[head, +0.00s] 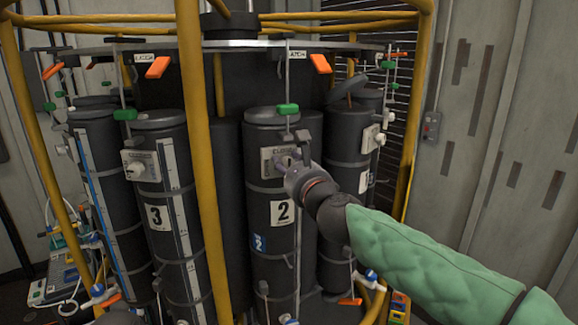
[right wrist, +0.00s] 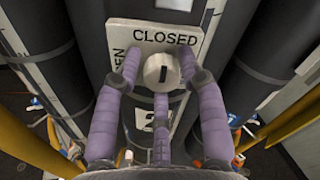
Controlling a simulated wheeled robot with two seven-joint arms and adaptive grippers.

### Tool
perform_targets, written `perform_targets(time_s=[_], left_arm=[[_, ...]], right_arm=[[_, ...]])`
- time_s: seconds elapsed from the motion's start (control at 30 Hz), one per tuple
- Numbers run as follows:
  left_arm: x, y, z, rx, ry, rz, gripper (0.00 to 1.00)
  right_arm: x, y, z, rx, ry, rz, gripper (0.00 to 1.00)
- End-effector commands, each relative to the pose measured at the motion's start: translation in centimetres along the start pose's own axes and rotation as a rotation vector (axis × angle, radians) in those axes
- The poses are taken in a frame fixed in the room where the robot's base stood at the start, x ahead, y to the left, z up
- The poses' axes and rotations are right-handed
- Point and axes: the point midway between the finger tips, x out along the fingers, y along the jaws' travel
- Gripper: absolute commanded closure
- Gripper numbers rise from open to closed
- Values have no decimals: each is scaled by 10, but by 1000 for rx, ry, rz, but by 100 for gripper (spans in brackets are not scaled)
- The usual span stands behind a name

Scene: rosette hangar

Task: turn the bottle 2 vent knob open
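Bottle 2 (head: 262,215) is a dark upright cylinder with a white "2" label, in the middle of the head view. Its vent plate (right wrist: 196,40) reads CLOSED along the top and, partly hidden, OPEN down the left side. The vent knob (right wrist: 160,70) is pale and round, with a short dark mark roughly upright in the right wrist view. My right gripper (right wrist: 160,66) has purple fingers at both sides of the knob and a third below it. They look closed against it. In the head view my right gripper (head: 287,165) covers the knob.
Bottle 3 (head: 158,190) stands left, with a similar plate. Another bottle (head: 346,150) stands close on the right. A yellow upright bar (head: 203,170) rises between bottles 2 and 3. A green handle (head: 287,109) hangs above the plate. Grey wall panels (head: 480,130) stand right.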

Motion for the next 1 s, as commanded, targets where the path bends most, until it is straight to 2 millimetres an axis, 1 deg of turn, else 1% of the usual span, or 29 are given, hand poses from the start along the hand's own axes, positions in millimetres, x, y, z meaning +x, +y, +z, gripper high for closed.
perform_targets(time_s=[0.03,0.1,0.37,0.57,0.77,1.0], left_arm=[[0,0,0,0,0,0,100],[0,0,0,0,0,0,100],[0,0,0,0,0,0,100],[-3,1,0,0,0,0,100],[-8,3,0,0,0,0,100],[-16,6,1,0,0,0,100]], right_arm=[[0,0,0,0,0,0,83],[0,0,0,0,0,0,99],[0,-1,1,-8,-2,-1,99],[-1,-1,2,-69,-2,-1,99],[-1,-2,3,-202,-3,-2,99],[-1,-2,4,-423,-3,-4,99]])
